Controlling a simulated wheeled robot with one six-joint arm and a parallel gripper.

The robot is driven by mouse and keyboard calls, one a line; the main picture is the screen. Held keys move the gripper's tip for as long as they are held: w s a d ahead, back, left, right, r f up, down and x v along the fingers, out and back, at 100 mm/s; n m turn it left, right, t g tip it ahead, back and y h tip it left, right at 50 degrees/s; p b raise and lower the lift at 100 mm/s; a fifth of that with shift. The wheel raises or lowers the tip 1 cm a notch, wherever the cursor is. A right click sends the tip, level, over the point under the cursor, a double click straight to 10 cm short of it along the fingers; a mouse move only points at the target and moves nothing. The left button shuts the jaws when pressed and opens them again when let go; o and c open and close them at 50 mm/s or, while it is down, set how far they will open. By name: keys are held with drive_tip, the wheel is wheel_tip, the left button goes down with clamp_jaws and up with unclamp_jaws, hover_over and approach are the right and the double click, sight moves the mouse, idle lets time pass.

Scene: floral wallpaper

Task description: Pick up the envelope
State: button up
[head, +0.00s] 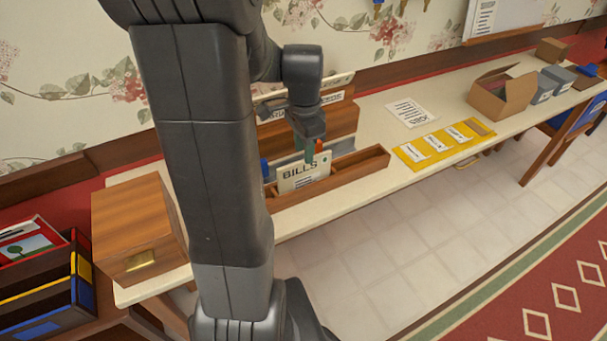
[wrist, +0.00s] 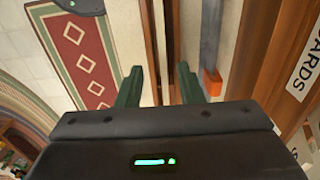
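A cream envelope (head: 300,181) marked BILLS stands upright in a wooden desk organizer (head: 337,176) in the head view. Other printed marks show on its face. My gripper (head: 309,150) points down over the envelope's upper edge, with its green fingertips close to that edge. In the wrist view my gripper (wrist: 158,82) has its two green fingers apart, with a clear gap between them. The envelope cannot be made out clearly between the fingers there, and I cannot tell whether they touch it. My arm hides the organizer's left part in the head view.
Behind the envelope is a wooden block with a label reading CARDS (wrist: 303,65). A wooden box (head: 138,228) stands at the counter's left end. A printed sheet (head: 410,112), a yellow strip with labels (head: 446,143) and an open cardboard box (head: 503,96) lie rightward.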

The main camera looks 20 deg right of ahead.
sight(305, 176)
drive_tip(key=shift+w+a+f, duration=0.1)
drive_tip(key=shift+w+f, duration=0.05)
drive_tip(key=shift+f, duration=0.05)
drive_tip(key=f, duration=0.5)
drive_tip(key=shift+d, duration=0.25)
clamp_jaws()
